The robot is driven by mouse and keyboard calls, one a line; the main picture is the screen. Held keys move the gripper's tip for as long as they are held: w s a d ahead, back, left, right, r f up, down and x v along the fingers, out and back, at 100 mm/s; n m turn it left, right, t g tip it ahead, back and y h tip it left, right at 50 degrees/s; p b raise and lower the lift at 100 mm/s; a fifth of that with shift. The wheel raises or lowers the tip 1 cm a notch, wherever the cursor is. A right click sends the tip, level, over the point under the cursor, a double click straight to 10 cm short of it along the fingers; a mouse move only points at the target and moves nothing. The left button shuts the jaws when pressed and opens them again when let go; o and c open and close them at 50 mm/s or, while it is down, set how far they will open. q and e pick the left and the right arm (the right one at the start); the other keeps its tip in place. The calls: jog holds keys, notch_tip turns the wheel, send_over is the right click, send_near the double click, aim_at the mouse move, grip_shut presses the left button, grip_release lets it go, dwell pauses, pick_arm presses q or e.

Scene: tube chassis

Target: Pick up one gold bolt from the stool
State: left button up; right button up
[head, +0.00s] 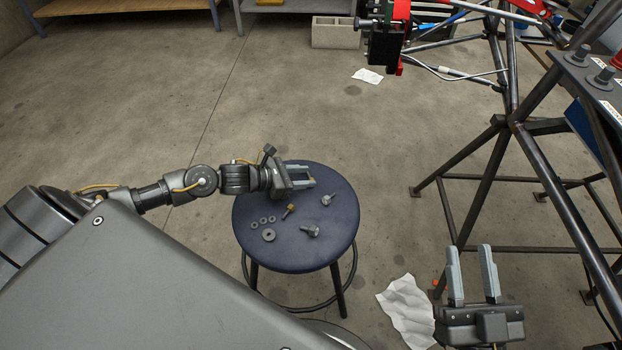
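A tube chassis (480,185) stands at the right. White paper (408,308) lies on the floor. Open floor surrounds the stool's left and far sides.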

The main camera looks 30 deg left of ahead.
pick_arm(q)
jog(key=shift+c, duration=0.5)
jog(key=shift+r, duration=0.1)
